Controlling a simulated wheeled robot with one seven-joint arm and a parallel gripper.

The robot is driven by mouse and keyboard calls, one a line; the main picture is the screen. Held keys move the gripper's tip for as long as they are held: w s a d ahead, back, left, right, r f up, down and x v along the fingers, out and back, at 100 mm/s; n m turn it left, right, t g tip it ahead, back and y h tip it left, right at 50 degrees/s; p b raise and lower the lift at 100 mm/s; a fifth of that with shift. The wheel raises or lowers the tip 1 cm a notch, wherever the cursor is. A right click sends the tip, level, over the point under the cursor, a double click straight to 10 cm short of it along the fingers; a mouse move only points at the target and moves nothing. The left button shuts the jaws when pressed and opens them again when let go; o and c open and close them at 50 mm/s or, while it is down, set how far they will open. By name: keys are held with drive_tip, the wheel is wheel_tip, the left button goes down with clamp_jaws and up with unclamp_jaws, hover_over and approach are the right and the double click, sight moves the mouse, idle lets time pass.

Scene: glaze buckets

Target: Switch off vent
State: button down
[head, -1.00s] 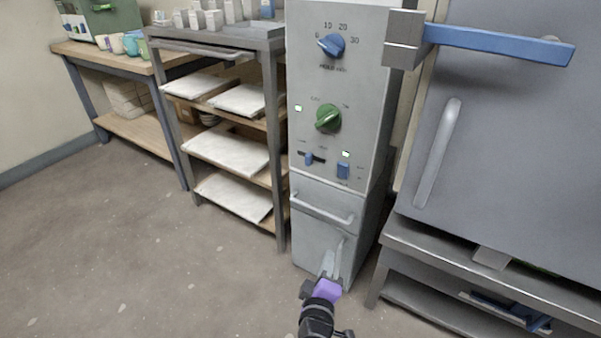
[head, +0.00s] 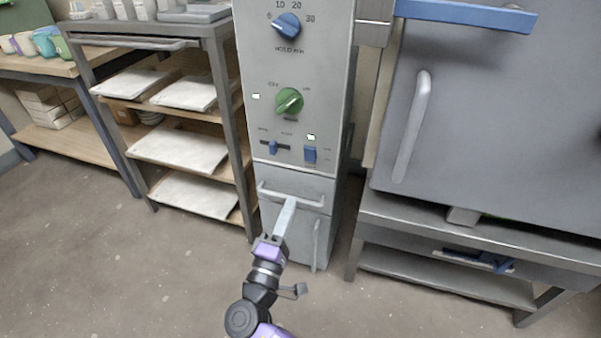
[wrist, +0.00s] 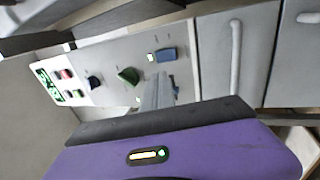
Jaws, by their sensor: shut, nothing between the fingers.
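The grey control panel (head: 270,65) stands upright in the middle of the head view. Low on its right is a blue rocker switch (head: 310,155) with a lit lamp (head: 311,137) above it. To its left is a small blue slider (head: 273,147). Above is a green knob (head: 289,101) with a lit lamp at its left. The small labels are too blurred to tell which control is the vent's. My gripper (head: 288,204) is shut and empty, below the panel controls and in front of the lower drawer. In the wrist view, the rocker (wrist: 166,54) shows just beyond my fingertips (wrist: 160,76).
A blue timer knob (head: 286,27) sits higher on the panel. A drawer handle (head: 290,195) juts out near my fingers. A large grey door with a long handle (head: 411,127) stands right. A shelf rack (head: 236,120) stands left. The floor in front is clear.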

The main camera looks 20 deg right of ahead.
sight(310, 152)
drive_tip(key=b+x, duration=0.2)
drive_tip(key=x, duration=1.1)
drive_tip(key=shift+w+d+b, duration=0.2)
drive_tip(key=shift+b, duration=0.2)
drive_tip(key=shift+w+d+r, duration=0.1)
drive_tip(key=shift+w+d+r+p, duration=0.15)
drive_tip(key=shift+r+p, duration=0.3)
drive_tip(key=shift+p, duration=0.45)
drive_tip(key=shift+f+g, duration=0.2)
drive_tip(key=shift+g, duration=0.1)
